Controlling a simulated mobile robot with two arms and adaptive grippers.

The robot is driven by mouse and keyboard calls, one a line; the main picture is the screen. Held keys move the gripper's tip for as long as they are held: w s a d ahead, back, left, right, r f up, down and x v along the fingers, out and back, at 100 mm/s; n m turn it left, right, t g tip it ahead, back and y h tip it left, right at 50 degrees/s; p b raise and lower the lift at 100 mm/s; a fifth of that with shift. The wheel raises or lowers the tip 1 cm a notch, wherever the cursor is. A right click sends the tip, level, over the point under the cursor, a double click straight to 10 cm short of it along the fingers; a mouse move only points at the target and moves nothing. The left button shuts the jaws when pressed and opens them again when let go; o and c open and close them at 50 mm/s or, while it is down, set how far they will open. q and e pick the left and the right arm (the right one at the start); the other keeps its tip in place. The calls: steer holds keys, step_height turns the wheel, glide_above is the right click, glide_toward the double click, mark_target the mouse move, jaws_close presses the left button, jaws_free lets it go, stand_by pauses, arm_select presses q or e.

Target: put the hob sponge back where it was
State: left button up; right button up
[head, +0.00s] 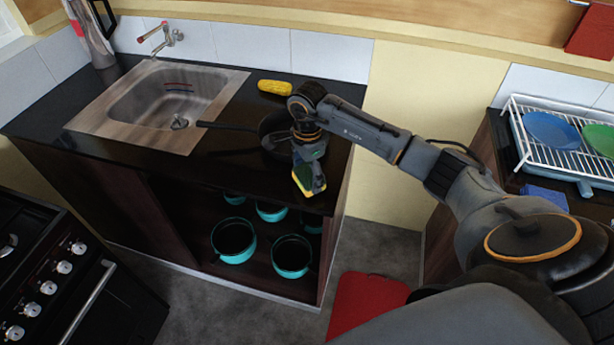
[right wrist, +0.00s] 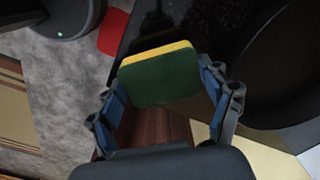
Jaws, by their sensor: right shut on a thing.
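A green and yellow sponge (head: 305,183) is held in my right gripper (head: 309,165), in front of the counter's right front edge. In the right wrist view the sponge (right wrist: 160,78) sits between the two fingers of my right gripper (right wrist: 166,90), its dark green face toward the camera and a yellow strip along its far edge. I cannot tell from the frames which sponge is the hob sponge. The black hob (head: 12,240) shows only in part at the lower left. My left gripper is not in view.
A dark pan (head: 240,127) lies on the black counter behind my gripper, beside a yellow corn cob (head: 274,87). The sink (head: 165,95) is to the left. Teal pots (head: 233,240) stand on the shelf below. A dish rack (head: 560,150) and a blue block (head: 545,198) are at the right.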

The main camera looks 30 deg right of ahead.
steer(key=shift+s+a+f+p, duration=0.15)
steer(key=shift+f+p, duration=0.3)
steer(key=shift+f, duration=0.8)
steer(key=o, duration=0.6)
steer(key=shift+f+b, duration=0.1)
steer(key=shift+b, duration=0.25)
steer(key=o, duration=0.4)
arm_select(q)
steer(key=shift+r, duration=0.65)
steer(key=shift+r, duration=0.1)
arm_select(e)
steer(key=shift+r, duration=0.2)
